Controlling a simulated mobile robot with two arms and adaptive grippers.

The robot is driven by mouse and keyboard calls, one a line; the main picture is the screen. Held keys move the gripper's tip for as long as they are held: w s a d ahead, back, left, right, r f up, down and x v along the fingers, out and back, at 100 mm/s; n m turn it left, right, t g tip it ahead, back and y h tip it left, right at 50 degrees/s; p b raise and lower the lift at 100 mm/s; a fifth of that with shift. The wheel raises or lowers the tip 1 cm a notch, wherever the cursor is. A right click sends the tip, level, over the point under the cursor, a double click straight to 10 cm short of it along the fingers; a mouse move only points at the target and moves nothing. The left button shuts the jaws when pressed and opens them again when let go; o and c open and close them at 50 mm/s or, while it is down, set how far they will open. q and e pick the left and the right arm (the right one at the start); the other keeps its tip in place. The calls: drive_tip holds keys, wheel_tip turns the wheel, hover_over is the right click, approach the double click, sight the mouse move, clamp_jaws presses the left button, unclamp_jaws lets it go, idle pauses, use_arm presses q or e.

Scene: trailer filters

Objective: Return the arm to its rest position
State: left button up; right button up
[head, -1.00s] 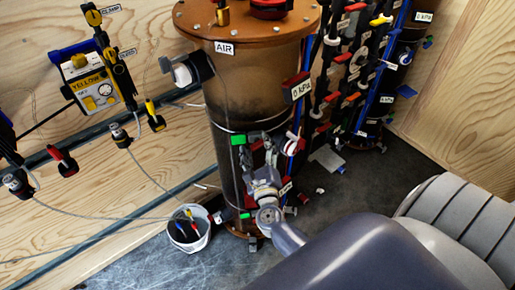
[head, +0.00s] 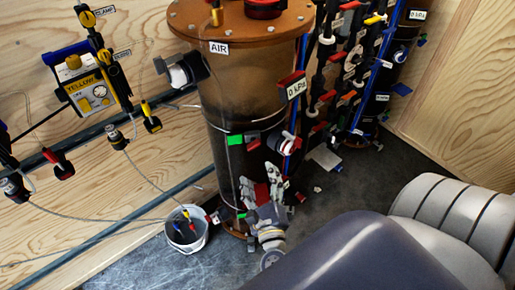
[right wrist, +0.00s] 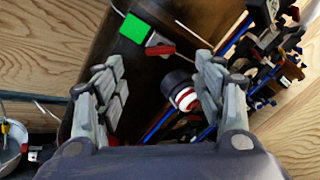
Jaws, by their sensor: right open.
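My right gripper (head: 262,190) is in front of the lower part of the brown filter column labelled AIR (head: 250,95). In the right wrist view the right gripper's two fingers (right wrist: 155,95) stand wide apart, with nothing held between them. Beyond the fingers are a green tag (right wrist: 134,28), a red-handled valve (right wrist: 160,48) and a dark round fitting with a white and red ring (right wrist: 180,90). In the head view that fitting (head: 283,144) sits on the column above the gripper, apart from it. My left gripper is not in view.
A white bucket (head: 203,238) with coloured tools stands left of the column base. A yellow box (head: 88,92) and grey pipes are on the wooden wall at left. Black piping with red and blue valves (head: 345,80) stands at right.

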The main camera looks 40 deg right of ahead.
drive_tip(key=shift+s+a, duration=0.2)
drive_tip(key=shift+s, duration=0.2)
drive_tip(key=s+a+f+n+g+y, duration=0.2)
drive_tip(key=a+f+n+y, duration=0.1)
drive_tip(key=f+n, duration=0.55)
drive_tip(key=s+a+f+n+g+y, duration=0.25)
drive_tip(key=f+n, duration=0.35)
drive_tip(key=f, duration=0.6)
drive_tip(key=s+a+f+n+g+y, duration=0.1)
drive_tip(key=s+a+f+n+y, duration=0.25)
drive_tip(key=f+n, duration=0.55)
drive_tip(key=s+d+f+n+g, duration=0.3)
drive_tip(key=s+f+n+g, duration=0.2)
drive_tip(key=s+f, duration=0.3)
drive_tip(key=s+d+f+n+g+h, duration=0.1)
drive_tip(key=s+d+f+n+g, duration=0.2)
drive_tip(key=s+f+n, duration=0.4)
drive_tip(key=s+f+g, duration=0.1)
drive_tip(key=s+f, duration=0.1)
drive_tip(key=s, duration=0.7)
drive_tip(key=shift+s+d+f+n+g, duration=0.15)
drive_tip(key=shift+s+f+n+g, duration=0.05)
drive_tip(key=shift+n+g, duration=0.15)
